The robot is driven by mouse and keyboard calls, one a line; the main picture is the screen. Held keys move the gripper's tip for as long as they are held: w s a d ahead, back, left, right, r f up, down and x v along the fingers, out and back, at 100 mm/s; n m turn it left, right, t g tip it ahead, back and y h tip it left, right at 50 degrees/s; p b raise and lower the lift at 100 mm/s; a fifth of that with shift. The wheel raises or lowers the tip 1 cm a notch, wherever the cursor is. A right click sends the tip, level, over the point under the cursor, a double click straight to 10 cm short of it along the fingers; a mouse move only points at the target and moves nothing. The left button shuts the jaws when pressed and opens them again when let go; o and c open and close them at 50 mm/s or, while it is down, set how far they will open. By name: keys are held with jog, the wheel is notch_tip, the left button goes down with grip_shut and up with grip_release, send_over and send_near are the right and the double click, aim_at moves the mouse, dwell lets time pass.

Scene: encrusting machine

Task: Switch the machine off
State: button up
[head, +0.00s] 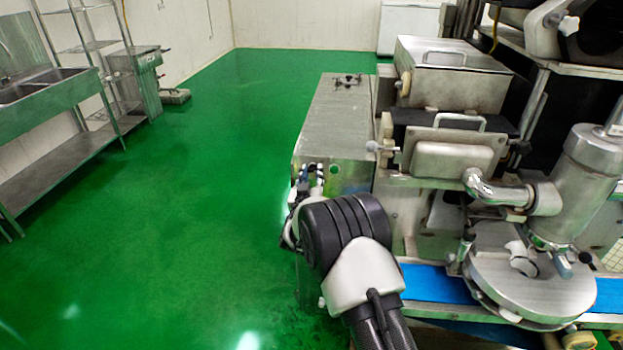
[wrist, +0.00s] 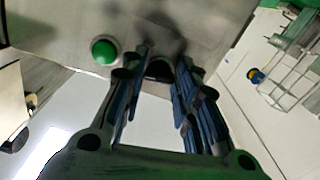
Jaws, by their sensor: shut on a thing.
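The encrusting machine (head: 338,110) fills the right of the head view, with a steel cabinet at its left end. In the wrist view, a round green button (wrist: 104,50) sits on the machine's grey panel (wrist: 65,22), left of my fingers. My gripper (wrist: 158,72) points at this panel. Its two blue-and-black fingers are shut on a small dark knob (wrist: 158,69) on the panel. The fingertips hide most of the knob, so its setting cannot be read. In the head view my arm covers much of the cabinet's front, and the knob cannot be made out.
A blue conveyor belt (head: 433,283) and a round steel turntable (head: 530,285) lie right of my arm. A steel sink bench (head: 50,125) and a wire rack (head: 92,46) stand at the left wall. The green floor (head: 190,200) between is clear.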

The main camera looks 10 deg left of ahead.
jog(key=n, duration=0.6)
jog(key=shift+d, duration=0.1)
dwell(0.5)
jog(key=o, duration=1.1)
jog(key=shift+c, duration=0.2)
jog(key=shift+s, duration=0.1)
jog(key=s, duration=1.1)
jog(key=shift+s+a, duration=0.2)
jog(key=shift+s, duration=0.2)
